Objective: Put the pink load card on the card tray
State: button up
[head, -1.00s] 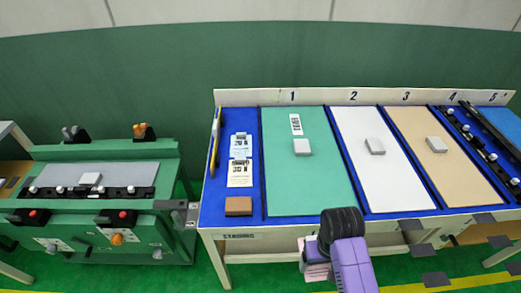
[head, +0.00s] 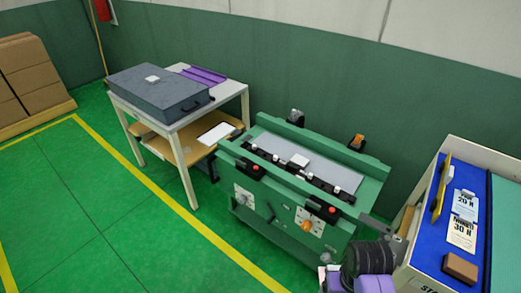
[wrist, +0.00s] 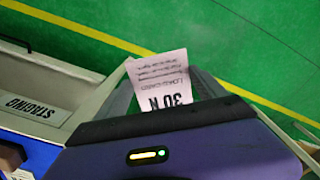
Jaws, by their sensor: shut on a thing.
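My gripper (wrist: 165,84) is shut on a pale pinkish-white card (wrist: 161,78) printed "30 N" and load card text, seen in the wrist view. The card stands out between the fingers above the green floor. In the head view only my dark wrist and purple arm parts show clearly at the bottom; the card is not clear there. No tray is labelled as the card tray. A purple tray-like piece (head: 203,75) lies on the white table (head: 228,86), and a white flat piece (head: 215,133) lies on its lower shelf; I cannot tell which is the card tray.
A green machine (head: 270,190) with red and orange knobs stands mid-view. A dark grey case (head: 160,92) fills much of the white table. The blue staging bench (head: 446,240) at right holds two other cards and a brown block (head: 460,267). Green floor at left is clear.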

aim_at(217, 132)
jog(key=i+j+u, duration=0.2)
jog(key=i+j, duration=0.25)
jog(key=i+j+u, duration=0.2)
jog(key=i+j, duration=0.15)
jog(key=i, duration=0.2)
jog(key=i+j+u, duration=0.15)
jog(key=i, duration=0.35)
jog(key=j, duration=0.1)
